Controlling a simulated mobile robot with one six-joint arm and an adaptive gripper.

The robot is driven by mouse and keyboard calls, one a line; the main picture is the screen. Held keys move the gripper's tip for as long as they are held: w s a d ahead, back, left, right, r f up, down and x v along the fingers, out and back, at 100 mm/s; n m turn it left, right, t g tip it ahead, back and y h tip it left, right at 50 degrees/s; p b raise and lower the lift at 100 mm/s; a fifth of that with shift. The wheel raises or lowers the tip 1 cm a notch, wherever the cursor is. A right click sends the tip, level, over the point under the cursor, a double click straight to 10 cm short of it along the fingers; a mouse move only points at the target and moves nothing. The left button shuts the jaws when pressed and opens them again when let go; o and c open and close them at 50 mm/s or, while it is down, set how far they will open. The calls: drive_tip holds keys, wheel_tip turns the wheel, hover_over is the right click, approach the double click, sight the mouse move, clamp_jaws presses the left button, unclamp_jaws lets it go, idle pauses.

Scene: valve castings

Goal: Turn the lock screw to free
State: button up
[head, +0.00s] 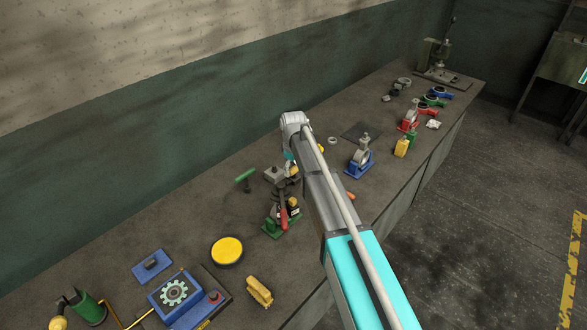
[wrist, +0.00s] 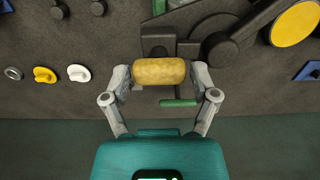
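In the wrist view my gripper (wrist: 160,73) has its fingers spread wide on either side of a yellow barrel-shaped handle (wrist: 159,71). The handle lies crosswise and nearly fills the gap; firm contact at its ends cannot be made out. I cannot tell for sure whether this is the lock screw. A green bar (wrist: 178,102) lies just below it. In the head view the fixture has a green base (head: 280,223), a grey body (head: 275,174) and a red lever (head: 284,219). A green T-handle (head: 245,175) stands to its left. My arm hides the fingertips there.
A yellow disc (head: 227,251), a yellow block (head: 259,291) and a blue gear box (head: 173,295) stand on the bench to the left and front. A blue-based casting (head: 359,161) and a dark mat (head: 361,131) lie to the right. The wall runs behind the bench.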

drive_tip(key=shift+o, duration=0.8)
drive_tip(key=shift+m, duration=0.4)
